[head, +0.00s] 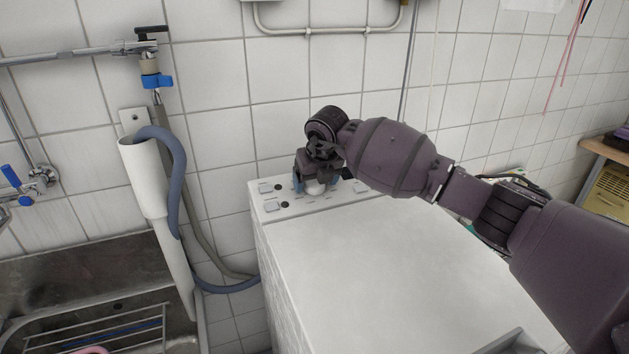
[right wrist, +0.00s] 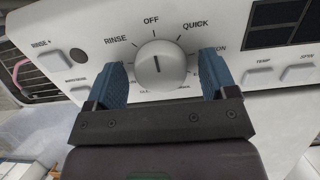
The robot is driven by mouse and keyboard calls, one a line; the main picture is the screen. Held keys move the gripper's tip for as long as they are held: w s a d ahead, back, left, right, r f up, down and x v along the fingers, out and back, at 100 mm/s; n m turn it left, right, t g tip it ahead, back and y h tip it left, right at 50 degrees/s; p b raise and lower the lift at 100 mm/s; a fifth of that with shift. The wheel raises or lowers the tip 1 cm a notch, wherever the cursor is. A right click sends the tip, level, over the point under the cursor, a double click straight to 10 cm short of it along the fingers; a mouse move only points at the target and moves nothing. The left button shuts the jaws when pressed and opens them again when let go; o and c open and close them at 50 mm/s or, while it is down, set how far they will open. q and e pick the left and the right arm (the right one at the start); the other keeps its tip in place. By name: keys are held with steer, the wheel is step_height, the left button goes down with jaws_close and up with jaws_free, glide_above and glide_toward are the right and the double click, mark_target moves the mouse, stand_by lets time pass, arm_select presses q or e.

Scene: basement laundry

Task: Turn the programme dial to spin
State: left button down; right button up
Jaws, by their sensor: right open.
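The programme dial (right wrist: 160,66) is a round white knob on the machine's white control panel (right wrist: 90,25). Its short dark line runs roughly vertical, in line with OFF at the top. RINSE is printed to its upper left and QUICK to its upper right; the lower labels are partly hidden. My right gripper (right wrist: 162,80) is open, with one blue finger on each side of the dial. A gap shows on the left; contact on the right is unclear. In the head view the right gripper (head: 314,184) is at the panel, partly covering the white dial. My left gripper is not in view.
Buttons sit beside the dial, including RINSE+ (right wrist: 55,58), TEMP (right wrist: 258,77) and SPIN (right wrist: 298,74), with a dark display (right wrist: 280,22) above. The machine's white top (head: 400,260) is clear. A metal sink (head: 110,315) and grey hose (head: 175,180) are at left; a tiled wall is behind.

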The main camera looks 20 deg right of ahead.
steer(key=shift+r, duration=0.1)
steer(key=shift+c, duration=0.3)
steer(key=c, duration=0.8)
steer(key=shift+n, duration=1.4)
steer(key=n, duration=0.4)
steer(key=shift+n+y+p, duration=0.3)
steer(key=shift+p, duration=0.05)
steer(key=n, duration=0.5)
steer(key=shift+g, duration=0.3)
steer(key=shift+n+b, duration=0.35)
steer(key=shift+n, duration=1.35)
steer(key=shift+y, duration=0.3)
